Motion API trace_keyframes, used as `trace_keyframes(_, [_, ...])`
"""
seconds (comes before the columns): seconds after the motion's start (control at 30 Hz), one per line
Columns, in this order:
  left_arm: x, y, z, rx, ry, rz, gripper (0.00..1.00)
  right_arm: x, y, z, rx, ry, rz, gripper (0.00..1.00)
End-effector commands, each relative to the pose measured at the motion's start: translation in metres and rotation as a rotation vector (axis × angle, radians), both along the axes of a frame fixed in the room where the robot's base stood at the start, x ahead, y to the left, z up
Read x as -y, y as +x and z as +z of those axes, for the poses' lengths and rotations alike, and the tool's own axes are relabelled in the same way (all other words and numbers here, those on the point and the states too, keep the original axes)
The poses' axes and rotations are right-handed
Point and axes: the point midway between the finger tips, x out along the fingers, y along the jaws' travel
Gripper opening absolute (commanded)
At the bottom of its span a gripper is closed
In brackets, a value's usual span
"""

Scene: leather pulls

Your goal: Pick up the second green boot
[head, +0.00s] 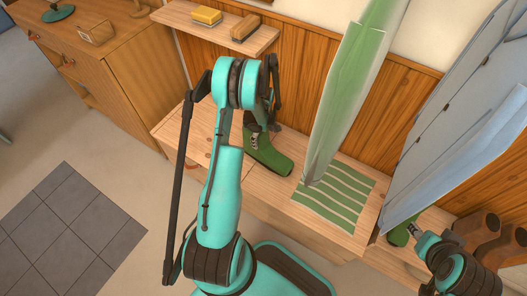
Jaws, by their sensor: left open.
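One green boot (270,158) is on the wooden bench top (205,125), its toe pointing to the lower right. My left gripper (254,138) is open at the boot's upper end; the arm partly hides the boot, and I cannot tell whether the fingers touch it. Another green boot (400,235) shows in part at the lower right, below the hanging grey-blue cloth. My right gripper (413,231) is right beside this boot. Its fingertips are small and partly hidden, so I cannot tell whether they are closed on it.
A green striped mat (335,197) lies on the bench, with a tall green folded thing (350,90) above it. Grey-blue cloth (455,110) hangs at the right. Brown boot-like things (477,232) stand lower right. A shelf holds a yellow block (207,16) and a brush (245,27).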

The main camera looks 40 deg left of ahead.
Motion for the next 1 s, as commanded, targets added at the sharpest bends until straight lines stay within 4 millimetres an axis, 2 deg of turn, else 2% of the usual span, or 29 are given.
trace_keyframes(0.03, [0.000,0.000,0.001,0.000,0.000,0.000,0.87,0.000,0.000,0.001,0.000,0.000,0.000,0.40])
trace_keyframes(0.3, [0.000,0.000,0.001,0.000,0.000,-0.001,0.16,0.000,0.000,0.000,0.000,0.000,0.000,0.40])
trace_keyframes(0.33, [0.000,0.000,0.001,0.000,0.000,-0.001,0.08,0.000,0.000,0.000,0.000,0.000,0.000,0.40])
trace_keyframes(0.37, [0.000,0.000,0.001,0.000,0.000,-0.001,0.05,0.000,0.000,0.000,0.000,0.000,0.000,0.40])
trace_keyframes(0.67, [0.000,0.000,0.003,0.000,0.000,-0.001,0.05,0.000,0.000,0.002,0.000,0.000,0.000,0.40])
trace_keyframes(1.0, [0.000,0.000,0.029,0.000,0.000,-0.001,0.05,0.000,0.000,0.016,0.000,0.000,0.000,0.40])
